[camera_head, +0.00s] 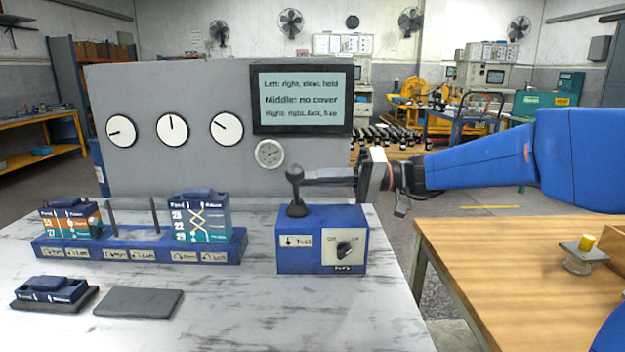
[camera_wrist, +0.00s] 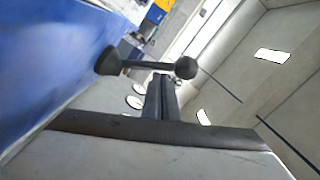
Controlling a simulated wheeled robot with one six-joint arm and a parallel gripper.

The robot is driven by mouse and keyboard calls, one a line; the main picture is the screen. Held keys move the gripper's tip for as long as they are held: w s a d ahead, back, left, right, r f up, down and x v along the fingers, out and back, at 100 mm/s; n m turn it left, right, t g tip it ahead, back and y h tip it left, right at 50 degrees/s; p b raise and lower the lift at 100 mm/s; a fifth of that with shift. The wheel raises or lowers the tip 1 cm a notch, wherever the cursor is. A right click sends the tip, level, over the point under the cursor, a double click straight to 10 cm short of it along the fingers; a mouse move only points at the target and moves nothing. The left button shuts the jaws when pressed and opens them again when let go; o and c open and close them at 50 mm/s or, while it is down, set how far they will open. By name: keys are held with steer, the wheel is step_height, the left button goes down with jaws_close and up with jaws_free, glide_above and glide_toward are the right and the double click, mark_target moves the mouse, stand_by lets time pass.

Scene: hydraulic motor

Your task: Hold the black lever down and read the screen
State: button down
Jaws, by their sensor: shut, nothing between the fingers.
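The black lever (camera_head: 296,188) stands about upright, with a ball knob, on top of the blue box (camera_head: 290,262) labelled "Test". My gripper (camera_head: 308,176) is shut and empty, its fingertips level with the upper lever beside the knob. In the wrist view the shut fingers (camera_wrist: 161,80) end close to the lever's stem, near the knob (camera_wrist: 186,68); I cannot tell whether they touch. The screen (camera_head: 302,99) on the grey panel reads "Left: right, slow, hold", "Middle: no cover", "Right: right, fast, free"; the small text is slightly blurred.
A rotary switch (camera_head: 345,248) is on the box front. The blue rack (camera_head: 140,247) at left holds two blocks; its middle has bare posts. Another block (camera_head: 54,290) and a dark pad (camera_head: 138,303) lie in front. Three dials (camera_head: 172,129) and a gauge (camera_head: 269,153) are on the panel.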

steer(key=shift+s+f, duration=0.1)
steer(key=shift+w+r, duration=0.2)
steer(key=shift+w, duration=0.05)
steer(key=w+d+r, duration=0.2)
steer(key=w+d, duration=0.1)
steer(key=d, duration=0.8)
steer(key=shift+w, duration=0.1)
